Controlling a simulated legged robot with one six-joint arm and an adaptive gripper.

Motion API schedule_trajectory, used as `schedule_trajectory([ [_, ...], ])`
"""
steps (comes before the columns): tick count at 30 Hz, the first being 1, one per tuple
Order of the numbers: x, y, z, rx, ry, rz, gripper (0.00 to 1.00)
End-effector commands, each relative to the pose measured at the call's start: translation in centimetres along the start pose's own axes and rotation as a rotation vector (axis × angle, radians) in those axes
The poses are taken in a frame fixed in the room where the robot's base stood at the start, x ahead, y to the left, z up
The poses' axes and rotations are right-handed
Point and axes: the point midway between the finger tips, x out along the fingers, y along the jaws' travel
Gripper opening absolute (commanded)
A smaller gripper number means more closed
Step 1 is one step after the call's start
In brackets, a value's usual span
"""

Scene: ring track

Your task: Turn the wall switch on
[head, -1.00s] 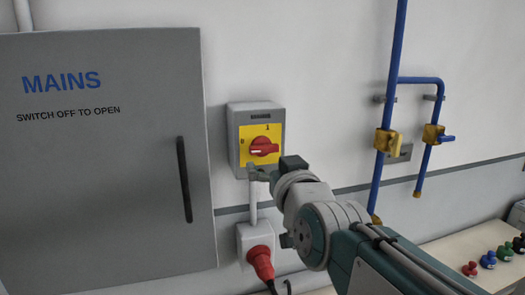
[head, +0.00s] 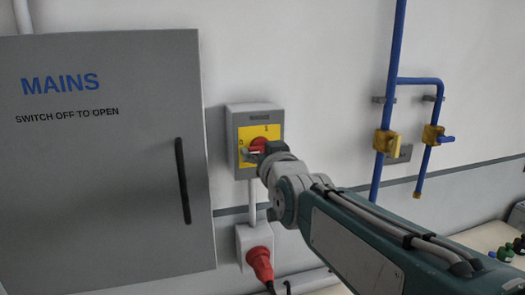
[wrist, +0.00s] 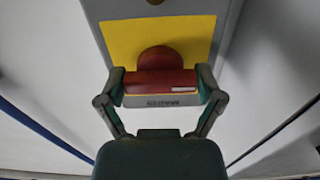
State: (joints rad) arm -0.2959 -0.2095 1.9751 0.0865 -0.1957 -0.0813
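The wall switch (head: 234,126) is a grey box with a yellow plate and a red rotary knob (head: 258,142), marked 0 at the left and 1 at the top. My gripper (head: 259,152) is in front of the knob and hides its lower part. In the wrist view the knob's red handle (wrist: 160,82) lies crosswise between my two fingers (wrist: 161,88), with a white mark near its right end. The fingers are spread, one beside each end of the handle; whether they touch it I cannot tell.
A grey MAINS cabinet (head: 100,180) with a black handle stands at the left. A red plug (head: 261,263) sits in a socket below the switch. Blue pipes (head: 391,70) with yellow valves run on the wall at the right. A bench (head: 490,237) is at the lower right.

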Motion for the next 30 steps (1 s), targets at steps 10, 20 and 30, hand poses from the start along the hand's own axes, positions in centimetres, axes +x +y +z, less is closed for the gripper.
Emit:
schedule_trajectory([
  [10, 0.02, -0.08, 0.03, 0.018, 0.000, -0.001, 0.38],
  [20, 0.02, -0.09, 0.05, 0.189, -0.001, -0.001, 0.38],
  [30, 0.03, -0.08, 0.07, 0.503, -0.002, -0.001, 0.38],
])
